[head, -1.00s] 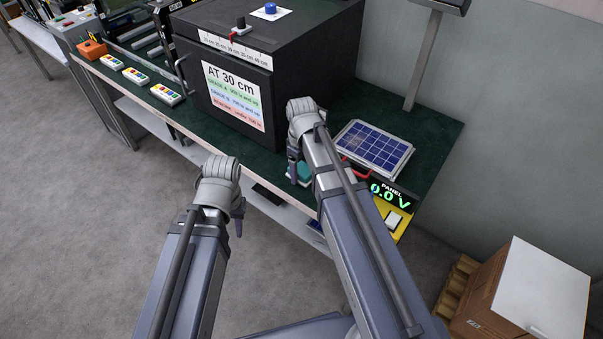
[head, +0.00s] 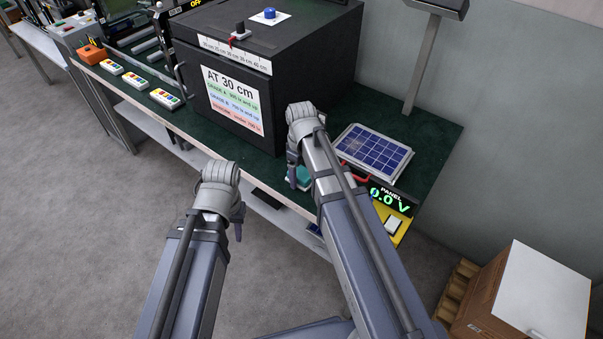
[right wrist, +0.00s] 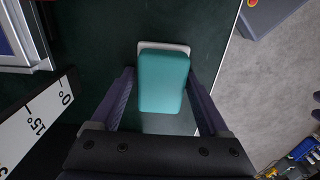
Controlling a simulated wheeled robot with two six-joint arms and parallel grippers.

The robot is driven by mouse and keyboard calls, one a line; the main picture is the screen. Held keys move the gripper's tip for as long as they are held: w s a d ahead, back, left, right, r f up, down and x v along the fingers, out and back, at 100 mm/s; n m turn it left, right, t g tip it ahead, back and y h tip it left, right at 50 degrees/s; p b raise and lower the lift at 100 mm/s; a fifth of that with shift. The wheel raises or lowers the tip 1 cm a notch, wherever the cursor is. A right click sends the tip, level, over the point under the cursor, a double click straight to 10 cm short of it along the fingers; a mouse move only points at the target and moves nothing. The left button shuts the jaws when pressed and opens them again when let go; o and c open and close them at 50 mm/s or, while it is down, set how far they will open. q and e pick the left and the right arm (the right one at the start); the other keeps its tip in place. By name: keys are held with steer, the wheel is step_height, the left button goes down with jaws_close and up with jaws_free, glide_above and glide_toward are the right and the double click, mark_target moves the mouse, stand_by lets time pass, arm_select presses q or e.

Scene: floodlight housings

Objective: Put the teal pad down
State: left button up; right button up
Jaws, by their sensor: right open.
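The teal pad (right wrist: 163,82) lies between the two fingers of my right gripper (right wrist: 162,88) in the right wrist view. A pale grey plate or tray (right wrist: 182,47) shows under and around the pad on the dark green bench top. In the head view the pad (head: 303,176) is partly hidden by my right gripper (head: 296,175), near the bench's front edge. My left gripper (head: 238,218) hangs in front of the bench, away from the pad; its fingers are too small to judge.
A black box (head: 265,75) with an "AT 30 cm" sheet stands left of the right gripper. A solar panel (head: 375,148) and a panel meter (head: 391,198) reading 0.0 V are to the right. The bench's front edge is close to the pad.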

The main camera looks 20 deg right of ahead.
mark_target(301, 172)
steer(key=shift+s+a+r, duration=0.1)
steer(key=shift+s+a, duration=0.05)
step_height(301, 172, up, 12)
steer(key=p, duration=1.2)
steer(key=s+a+m+h, duration=0.1)
steer(key=s+a+m, duration=0.2)
steer(key=s+a, duration=0.7)
steer(key=s, duration=0.4)
steer(key=shift+a+m, duration=0.15)
steer(key=shift+m, duration=0.25)
steer(key=shift+r, duration=0.1)
